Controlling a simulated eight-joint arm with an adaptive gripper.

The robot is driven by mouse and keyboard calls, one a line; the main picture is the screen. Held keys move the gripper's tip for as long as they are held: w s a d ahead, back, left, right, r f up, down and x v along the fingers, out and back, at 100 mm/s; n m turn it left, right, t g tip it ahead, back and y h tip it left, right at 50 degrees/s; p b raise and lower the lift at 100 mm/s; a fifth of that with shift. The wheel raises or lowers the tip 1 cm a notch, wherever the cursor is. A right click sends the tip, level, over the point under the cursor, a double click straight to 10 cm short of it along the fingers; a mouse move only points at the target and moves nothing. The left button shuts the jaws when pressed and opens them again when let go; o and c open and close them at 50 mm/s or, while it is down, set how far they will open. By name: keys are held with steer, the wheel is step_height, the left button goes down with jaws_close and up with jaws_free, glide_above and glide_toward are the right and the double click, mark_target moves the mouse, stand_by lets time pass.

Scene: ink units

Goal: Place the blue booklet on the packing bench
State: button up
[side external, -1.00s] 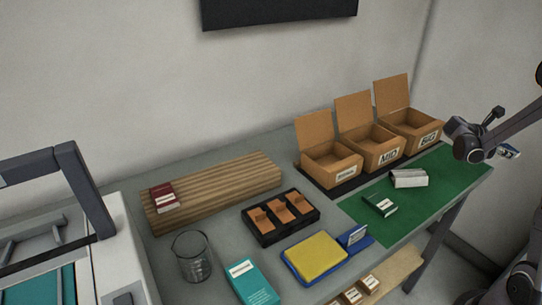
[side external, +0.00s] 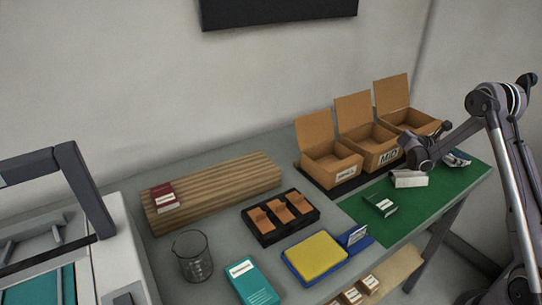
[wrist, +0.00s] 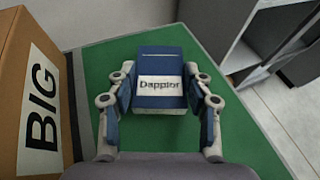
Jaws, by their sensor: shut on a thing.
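The blue booklet (wrist: 160,62), with a white label reading "Dapplor", is between the fingers of my gripper (wrist: 160,92) in the wrist view. My gripper is shut on it. In the side view the booklet (side external: 458,159) shows partly behind my gripper, over the right end of the green mat (side external: 440,190) on the grey bench (side external: 220,222). The green mat (wrist: 105,62) is below it in the wrist view. I cannot tell whether the booklet touches the mat.
On the mat lie a white box (side external: 409,179) and a dark green booklet (side external: 380,205). Cardboard boxes stand behind, one marked BIG (wrist: 40,110) close on the left. A blue tray with a yellow pad (side external: 315,256) is further left. The mat's right end looks clear.

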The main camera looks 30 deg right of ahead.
steer(key=shift+f, duration=0.7)
steer(key=shift+f, duration=0.15)
steer(key=o, duration=1.2)
steer(key=shift+c, duration=0.2)
